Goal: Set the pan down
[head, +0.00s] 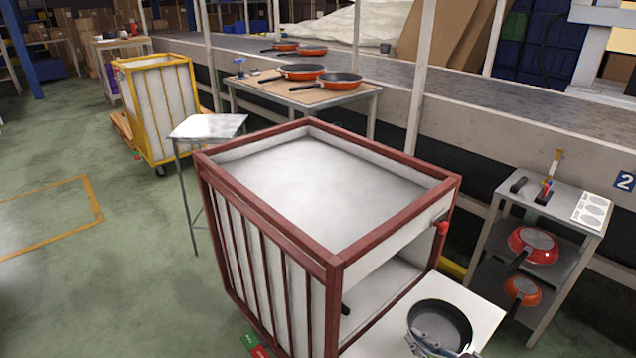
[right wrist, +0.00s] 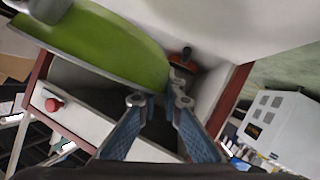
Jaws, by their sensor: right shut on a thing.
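The pan (head: 463,325) shows at the bottom right of the head view, with a dark inside and a pale rim. It is over the white flap at the front of a red-framed cart; I cannot tell whether it touches the flap. In the right wrist view a green pan (right wrist: 130,45) fills the upper left, close to the fingers. My right gripper (head: 436,345) is at the pan, partly cut off by the frame edge. In the wrist view its blue fingers (right wrist: 160,101) are shut on the pan; the exact grip point is unclear. My left gripper is not in view.
The red-framed cart (head: 323,258) has a white top and an open front; a dark handle (head: 345,309) shows inside. A small shelf table (head: 560,203) at right holds tools and red pans (head: 533,246). A wooden table (head: 335,97) with orange pans stands behind, before the conveyor (head: 450,105).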

